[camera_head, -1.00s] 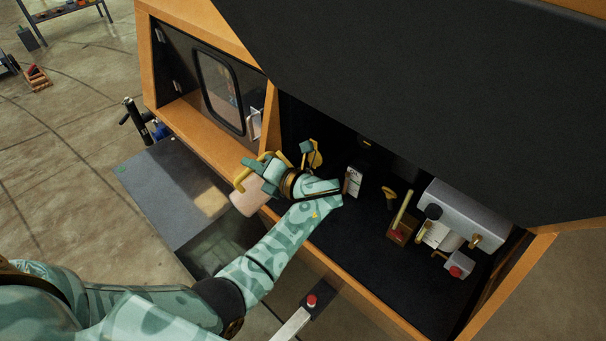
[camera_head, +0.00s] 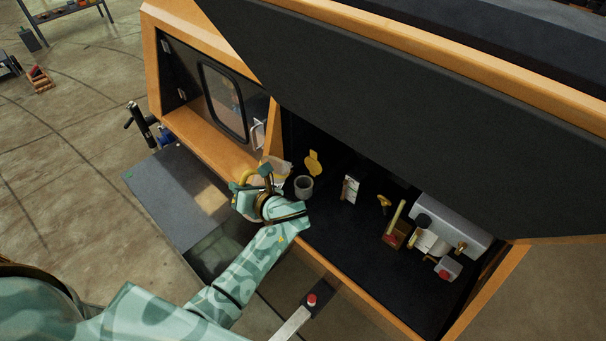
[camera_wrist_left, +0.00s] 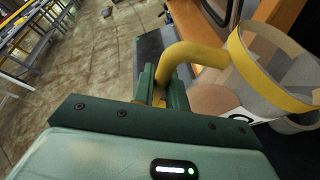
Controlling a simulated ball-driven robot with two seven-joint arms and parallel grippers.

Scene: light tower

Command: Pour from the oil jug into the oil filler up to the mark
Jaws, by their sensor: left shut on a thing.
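My left gripper (camera_head: 262,180) is shut on the yellow handle of the oil jug (camera_head: 282,172). In the left wrist view the gripper (camera_wrist_left: 163,92) clamps this handle, and the clear jug (camera_wrist_left: 280,70) has a yellow rim and brownish liquid low inside. The jug is beside the oil filler (camera_head: 303,187), a grey open-topped cylinder with a yellow cap (camera_head: 313,163) standing open behind it. I cannot tell how far the jug is tilted. The filler's inside level and mark cannot be made out. My right gripper is not in view.
The dark engine bay floor holds a white-labelled block (camera_head: 350,190), a yellow-handled part (camera_head: 384,202) and a silver unit (camera_head: 455,222). The black raised hood (camera_head: 400,110) hangs above. A grey platform (camera_head: 165,200) is at the left.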

